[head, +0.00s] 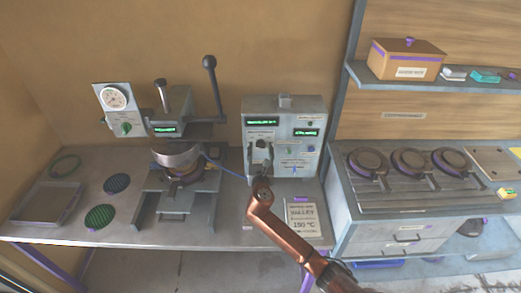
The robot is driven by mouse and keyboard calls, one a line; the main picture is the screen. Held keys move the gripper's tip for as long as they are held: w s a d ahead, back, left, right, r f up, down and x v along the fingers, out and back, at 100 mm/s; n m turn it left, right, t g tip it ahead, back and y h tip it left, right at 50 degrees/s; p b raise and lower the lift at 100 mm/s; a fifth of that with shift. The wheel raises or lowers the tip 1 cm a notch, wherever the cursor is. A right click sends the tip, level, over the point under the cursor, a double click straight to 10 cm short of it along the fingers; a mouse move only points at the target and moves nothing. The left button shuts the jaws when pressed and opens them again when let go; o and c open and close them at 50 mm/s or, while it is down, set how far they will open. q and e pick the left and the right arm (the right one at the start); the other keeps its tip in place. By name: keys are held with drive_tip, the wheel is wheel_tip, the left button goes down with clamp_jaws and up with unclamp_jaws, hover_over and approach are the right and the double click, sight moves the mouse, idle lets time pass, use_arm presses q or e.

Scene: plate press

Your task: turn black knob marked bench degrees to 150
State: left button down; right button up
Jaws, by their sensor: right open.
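The grey control box (284,108) stands on the bench, with two green-lit displays and several small controls on its front. My right gripper (261,151) is open in front of the left half of this face, below the left display (262,122). The black knob cannot be made out clearly; the gripper covers much of that part of the face. I cannot tell whether the fingers are around the knob or touch it. The knob's marking and the display figures are too small to read. My left gripper is not in view.
A card reading 150 °C (302,215) lies at the bench's front right. The press (180,165) with its upright black-knobbed lever (213,90) stands left of the box. A blue cable runs between them. A grey tray (48,203) and round mesh discs lie further left.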

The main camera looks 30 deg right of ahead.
drive_tip(key=shift+c, duration=0.2)
drive_tip(key=c, duration=1.1)
